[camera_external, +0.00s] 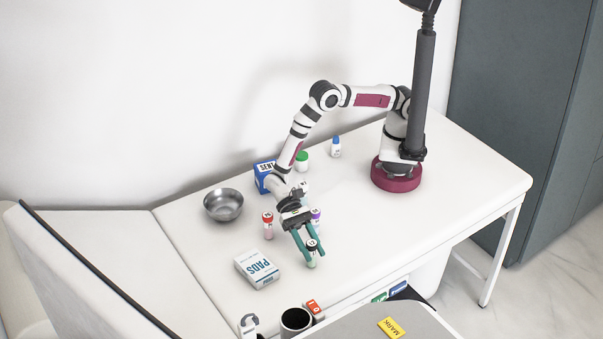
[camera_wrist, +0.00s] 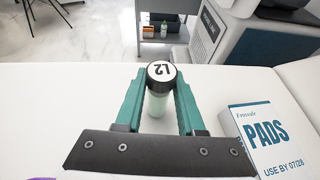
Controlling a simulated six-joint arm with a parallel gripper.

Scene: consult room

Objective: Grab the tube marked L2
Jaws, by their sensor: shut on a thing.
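The tube marked L2 (camera_wrist: 160,72) stands between the two green fingers in the wrist view, with its black-edged white cap facing the camera and its pale body below. My gripper (camera_wrist: 161,92) is shut on this tube. In the external view my gripper (camera_external: 311,258) reaches down over the front part of the white table, and the tube (camera_external: 312,246) shows between its fingers. The tube looks upright. I cannot tell whether its base touches the table.
A PADS box (camera_external: 257,270) lies left of the tube. A red-capped tube (camera_external: 268,225) and a purple-capped tube (camera_external: 316,216) stand close behind. A metal bowl (camera_external: 223,205), a blue box (camera_external: 264,177), a green-capped bottle (camera_external: 302,161) and a blue-capped bottle (camera_external: 336,147) stand farther back. The table's right side is clear.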

